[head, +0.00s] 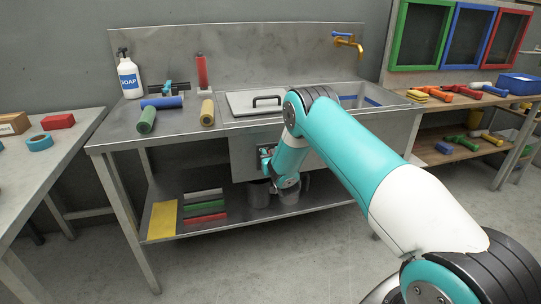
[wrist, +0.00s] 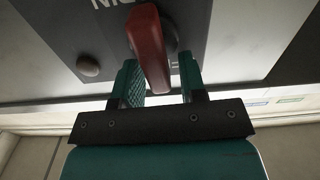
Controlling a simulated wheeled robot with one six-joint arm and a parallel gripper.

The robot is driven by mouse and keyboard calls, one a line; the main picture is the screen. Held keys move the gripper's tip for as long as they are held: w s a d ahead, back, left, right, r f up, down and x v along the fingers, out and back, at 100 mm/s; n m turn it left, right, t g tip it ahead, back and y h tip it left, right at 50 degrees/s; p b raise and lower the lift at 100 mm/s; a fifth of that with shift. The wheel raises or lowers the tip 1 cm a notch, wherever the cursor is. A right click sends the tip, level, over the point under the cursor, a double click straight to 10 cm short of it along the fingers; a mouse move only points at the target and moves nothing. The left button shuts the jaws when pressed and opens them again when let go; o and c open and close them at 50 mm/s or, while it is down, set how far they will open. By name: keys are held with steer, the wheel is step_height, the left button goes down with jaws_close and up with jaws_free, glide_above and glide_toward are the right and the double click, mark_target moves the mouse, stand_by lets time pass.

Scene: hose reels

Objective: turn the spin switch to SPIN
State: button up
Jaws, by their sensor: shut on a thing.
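The spin switch has a red handle (wrist: 150,48) on a grey plate in the wrist view. The handle runs down the picture, tilted slightly. My gripper (wrist: 160,78) is shut on this handle, with one teal finger on each side. Part of a label (wrist: 108,3) shows at the top edge, cut off, so I cannot read it in full. In the head view my gripper (head: 267,156) is at the front panel (head: 243,160) of the sink bench, and my arm and gripper hide the switch there.
A round knob (wrist: 88,66) sits on the plate left of the handle. On the bench are a soap bottle (head: 129,76), a yellow roll (head: 207,112) and a lidded basin (head: 254,101). The lower shelf (head: 235,218) below my gripper holds metal pots and colored blocks.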

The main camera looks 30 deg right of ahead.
steer(key=n+b, duration=0.1)
steer(key=n, duration=0.2)
steer(key=a+f+n+b, duration=0.1)
steer(key=n, duration=0.3)
steer(key=a+n, duration=0.1)
steer(key=n, duration=0.2)
steer(key=shift+w+f+n+b, duration=0.3)
steer(key=shift+n+b, duration=0.1)
steer(key=n, duration=0.2)
steer(key=f+n, duration=0.1)
steer(key=n, duration=0.1)
steer(key=shift+a, duration=0.2)
steer(key=shift+f+n, duration=0.2)
steer(key=shift+n, duration=1)
steer(key=shift+d, duration=0.1)
steer(key=o, duration=0.6)
steer(key=shift+c, duration=0.2)
